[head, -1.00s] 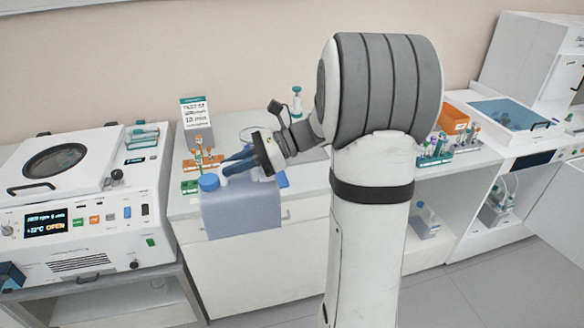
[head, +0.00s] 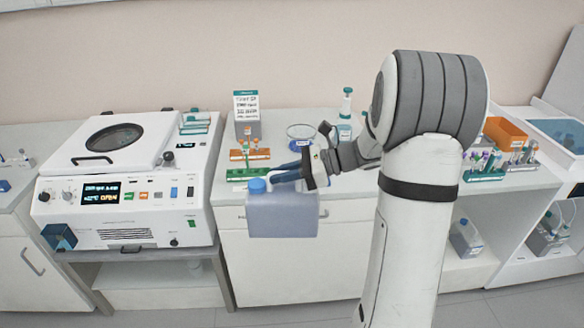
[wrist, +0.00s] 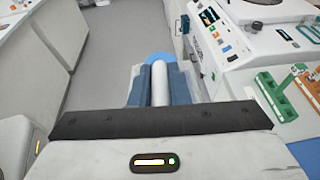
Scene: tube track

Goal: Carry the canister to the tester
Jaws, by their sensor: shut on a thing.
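The canister (head: 283,217) is a grey-blue jug with a blue cap (head: 257,186). It hangs upright in front of the white counter. My gripper (head: 288,173) is shut on its handle at the top. In the wrist view the blue fingers of my gripper (wrist: 159,86) close on both sides of the pale handle (wrist: 160,84), with the blue cap (wrist: 159,58) just beyond. The canister's body is mostly hidden there. No machine in view is clearly labelled as the tester.
A white machine (head: 130,215) with a round lid window and a display reading OPEN stands left of the canister. The counter holds a green rack (head: 246,174), a sign box (head: 246,117) and a glass dish (head: 301,134). An orange bin (head: 506,132) and tube racks stand right. Floor shows in the wrist view.

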